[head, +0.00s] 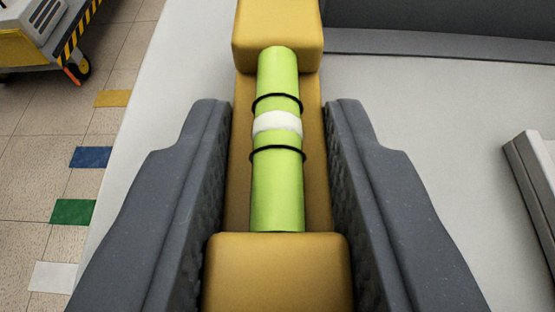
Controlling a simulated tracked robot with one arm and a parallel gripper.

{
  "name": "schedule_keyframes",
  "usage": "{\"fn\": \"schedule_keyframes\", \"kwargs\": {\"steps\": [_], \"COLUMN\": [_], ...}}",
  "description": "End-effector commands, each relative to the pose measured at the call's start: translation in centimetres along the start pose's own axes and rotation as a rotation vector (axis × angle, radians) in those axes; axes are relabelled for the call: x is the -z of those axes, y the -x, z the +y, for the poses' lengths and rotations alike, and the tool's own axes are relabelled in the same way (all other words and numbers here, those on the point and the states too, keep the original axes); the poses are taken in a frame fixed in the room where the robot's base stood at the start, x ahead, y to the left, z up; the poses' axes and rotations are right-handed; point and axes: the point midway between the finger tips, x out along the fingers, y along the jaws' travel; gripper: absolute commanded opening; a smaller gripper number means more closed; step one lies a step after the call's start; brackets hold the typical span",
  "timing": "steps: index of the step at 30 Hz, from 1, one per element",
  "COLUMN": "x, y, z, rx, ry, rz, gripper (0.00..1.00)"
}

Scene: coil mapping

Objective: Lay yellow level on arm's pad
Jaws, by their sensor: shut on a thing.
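The yellow level (278,272) fills the middle of the head view, running away from me. It has a thick block at each end and a green vial (276,195) along its recessed middle. A white bubble (277,124) lies between two black rings on the vial. My gripper (278,110) has its dark grey jaws on the left and right sides of the level, shut on it. I cannot tell which surface, if any, is the arm's pad. The height of the level above the pale surface is unclear.
A broad pale grey surface (440,125) lies beneath, with a dark grey raised part (430,25) at the back right. A pale block (535,180) is at the right edge. At left is tiled floor with coloured markers (90,157) and a wheeled yellow machine (30,45).

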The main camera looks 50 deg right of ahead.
Motion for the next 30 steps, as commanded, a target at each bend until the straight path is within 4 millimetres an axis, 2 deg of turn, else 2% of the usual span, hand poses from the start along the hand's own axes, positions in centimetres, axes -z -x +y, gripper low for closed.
{"fn": "schedule_keyframes", "kwargs": {"steps": [3, 4, 6, 20, 30], "x": [-0.3, -0.3, -0.2, -0.5, 0.8], "y": [-0.1, -0.1, -0.1, -0.2, 5.5], "z": [0.0, 0.0, 0.0, 0.0, -0.4], "rx": [0.0, 0.0, 0.0, 0.0, 0.001], "ry": [0.0, 0.0, 0.0, 0.0, 0.002], "rz": [0.0, 0.001, 0.001, 0.0, 0.001], "gripper": [0.0, 0.34, 0.47, 0.47, 0.47]}}
